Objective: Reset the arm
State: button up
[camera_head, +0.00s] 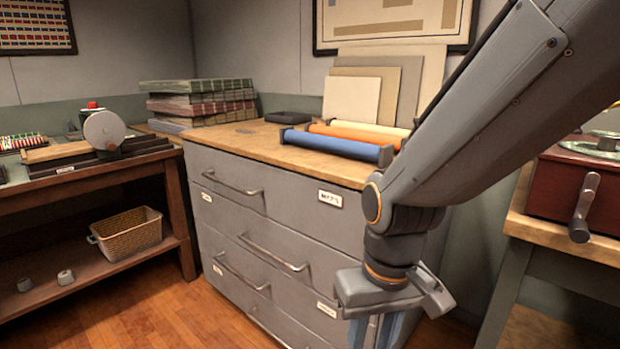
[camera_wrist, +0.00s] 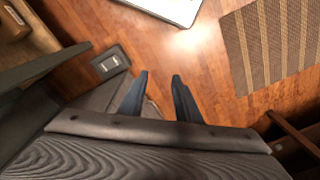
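My arm reaches down from the top right of the head view, in front of the grey drawer cabinet (camera_head: 290,215). My gripper (camera_head: 373,338) hangs at the lower right of that view, pointing down, and its blue fingertips are cut off by the bottom edge. In the wrist view, the two dark blue fingers of my gripper (camera_wrist: 160,76) stand apart with nothing between them. Wooden floor (camera_wrist: 185,60) shows beyond them.
Blue and orange rolls (camera_head: 330,146) lie on the cabinet top near my arm. A workbench (camera_head: 90,180) with a wicker basket (camera_head: 128,233) stands left. A table with a red-brown box (camera_head: 562,190) stands right. A striped mat (camera_wrist: 272,45) lies on the floor.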

jog(key=s+d+r+m+p, duration=0.2)
jog(key=d+r+p, duration=0.8)
jog(key=p, duration=0.5)
notch_tip(320, 180, up, 2)
jog(key=shift+s+r+m+h, duration=0.15)
jog(key=shift+s+m+h, duration=0.05)
jog(key=shift+m+h, duration=0.2)
jog(key=shift+s, duration=0.1)
